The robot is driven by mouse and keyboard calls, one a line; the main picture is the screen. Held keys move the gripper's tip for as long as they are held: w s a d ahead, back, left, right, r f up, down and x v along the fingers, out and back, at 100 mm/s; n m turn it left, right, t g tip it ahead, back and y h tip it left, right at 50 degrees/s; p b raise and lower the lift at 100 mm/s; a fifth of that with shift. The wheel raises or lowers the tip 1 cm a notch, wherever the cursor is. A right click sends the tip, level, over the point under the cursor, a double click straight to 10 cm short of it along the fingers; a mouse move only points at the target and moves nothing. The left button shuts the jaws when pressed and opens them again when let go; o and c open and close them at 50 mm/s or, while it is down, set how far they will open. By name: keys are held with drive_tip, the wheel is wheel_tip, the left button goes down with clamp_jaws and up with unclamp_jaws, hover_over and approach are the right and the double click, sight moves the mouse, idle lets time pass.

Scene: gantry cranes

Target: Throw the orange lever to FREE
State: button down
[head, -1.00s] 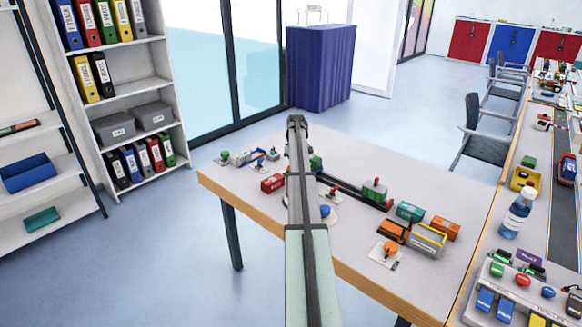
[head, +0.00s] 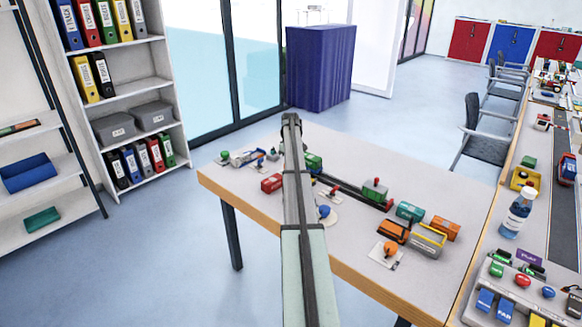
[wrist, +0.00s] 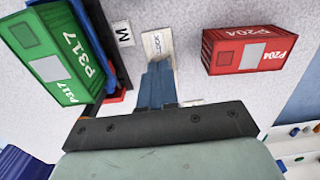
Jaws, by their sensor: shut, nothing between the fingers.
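The orange lever (head: 390,248) shows in the head view as an orange knob on a small white plate near the table's front edge, below the orange wagon. Its position markings are too small to read there. I cannot make out an orange lever in the wrist view. My gripper (wrist: 158,68) is shut and empty, with its blue fingers together over the table. Its tips are by a small pale plate (wrist: 157,43) whose lettering looks like LOCK. A green container (wrist: 45,55) marked P317 is left of the fingers. A red container (wrist: 248,52) marked P204 is to the right.
Teal (head: 409,211) and orange (head: 446,228) containers and an open yellow-edged wagon (head: 428,240) stand close to the orange lever. A blue knob (head: 324,211) is just right of my arm. A bottle (head: 516,212) stands on the right-hand bench.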

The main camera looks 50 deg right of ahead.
drive_tip(key=shift+w, duration=0.35)
drive_tip(key=shift+s, duration=0.65)
wheel_tip(320, 180, up, 7)
idle(0.6)
idle(0.6)
